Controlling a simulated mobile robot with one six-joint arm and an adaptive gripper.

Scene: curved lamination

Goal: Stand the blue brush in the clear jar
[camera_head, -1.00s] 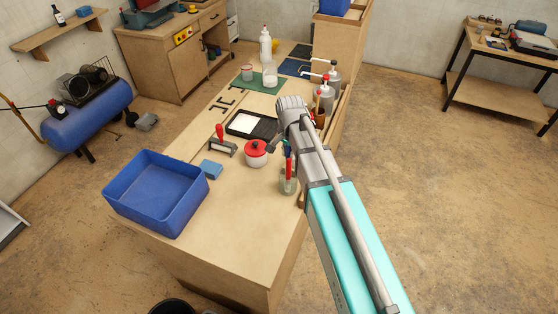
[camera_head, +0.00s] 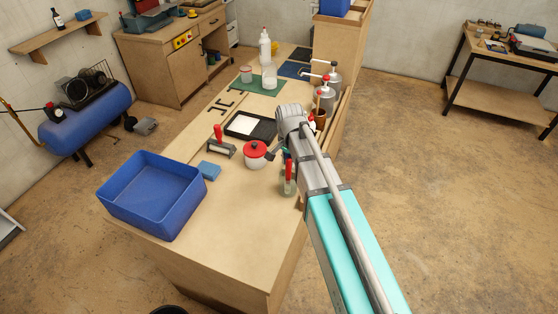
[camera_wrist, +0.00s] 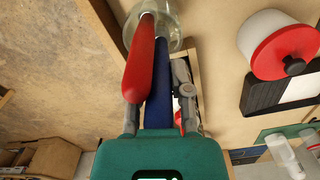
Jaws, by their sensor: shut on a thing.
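The clear jar (camera_head: 289,187) stands near the right edge of the workbench, with a red-handled brush (camera_head: 289,171) upright in it. In the wrist view the jar (camera_wrist: 175,30) is at the top, and the red handle (camera_wrist: 140,65) leans out of it toward my gripper. My gripper (camera_wrist: 158,100) is shut on the blue brush (camera_wrist: 159,105). The blue brush runs from the fingers up to the jar and overlaps its mouth. Its far end is unclear, so I cannot tell how deep it sits. The red handle partly covers the left finger and the blue brush.
A white pot with a red lid (camera_head: 256,154) stands close left of the jar. Beyond it are a black tray (camera_head: 251,125), a roller (camera_head: 220,147) and pump bottles (camera_head: 325,98). A blue bin (camera_head: 150,195) and blue sponge (camera_head: 209,170) are left. The near bench top is clear.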

